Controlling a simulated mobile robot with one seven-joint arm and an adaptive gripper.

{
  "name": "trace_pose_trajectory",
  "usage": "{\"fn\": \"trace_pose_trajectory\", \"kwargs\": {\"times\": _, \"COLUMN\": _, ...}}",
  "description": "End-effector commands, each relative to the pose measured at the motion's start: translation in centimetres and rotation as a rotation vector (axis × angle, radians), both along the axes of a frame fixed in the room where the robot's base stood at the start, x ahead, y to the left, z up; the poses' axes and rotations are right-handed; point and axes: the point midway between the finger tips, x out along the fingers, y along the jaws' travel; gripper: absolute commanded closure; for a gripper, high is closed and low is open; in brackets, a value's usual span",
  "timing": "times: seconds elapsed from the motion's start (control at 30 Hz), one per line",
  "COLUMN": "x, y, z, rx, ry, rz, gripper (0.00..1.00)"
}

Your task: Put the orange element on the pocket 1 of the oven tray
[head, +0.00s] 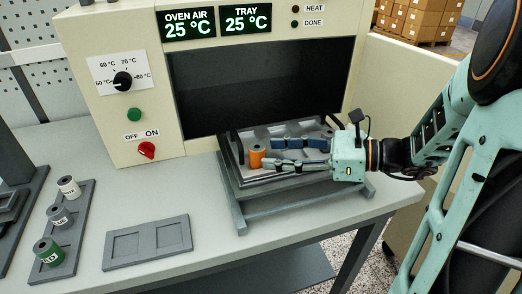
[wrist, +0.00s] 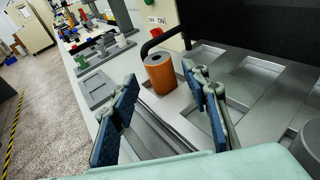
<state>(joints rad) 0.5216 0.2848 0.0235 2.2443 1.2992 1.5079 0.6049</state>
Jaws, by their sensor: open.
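The orange element (head: 257,157) is a short upright cylinder with a hole in its top. It stands at the left end of the oven tray (head: 228,160), and also shows in the wrist view (wrist: 161,76) near the tray's black handle. Whether it sits fully in a pocket I cannot tell. My gripper (head: 269,153) is open and lies low over the tray, to the right of the element. In the wrist view its blue-padded fingers (wrist: 163,98) are spread, with the element beyond the tips and no finger visibly touching it. My fingers hide part of the tray.
The open oven (head: 262,85) stands behind the tray. Green (head: 47,253), grey (head: 58,216) and white (head: 68,187) elements stand on a rack at left. An empty two-pocket plate (head: 147,243) lies in front. A grey round thing (wrist: 311,145) shows at the wrist view's right edge.

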Motion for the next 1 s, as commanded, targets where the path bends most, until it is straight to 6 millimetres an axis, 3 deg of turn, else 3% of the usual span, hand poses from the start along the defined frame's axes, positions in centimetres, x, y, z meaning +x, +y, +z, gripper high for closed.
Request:
{"fn": "trace_pose_trajectory", "kwargs": {"times": 0.2, "x": -1.3, "y": -4.2, "z": 1.0, "rx": 0.0, "ry": 0.0, "rz": -0.002, "gripper": 0.57}}
{"fn": "trace_pose_trajectory", "kwargs": {"times": 0.4, "x": -1.9, "y": -6.1, "z": 1.3, "rx": 0.0, "ry": 0.0, "rz": -0.001, "gripper": 0.57}}
{"fn": "trace_pose_trajectory", "kwargs": {"times": 1.0, "x": -2.3, "y": -6.1, "z": 1.0, "rx": 0.003, "ry": 0.003, "rz": 0.013, "gripper": 0.57}}
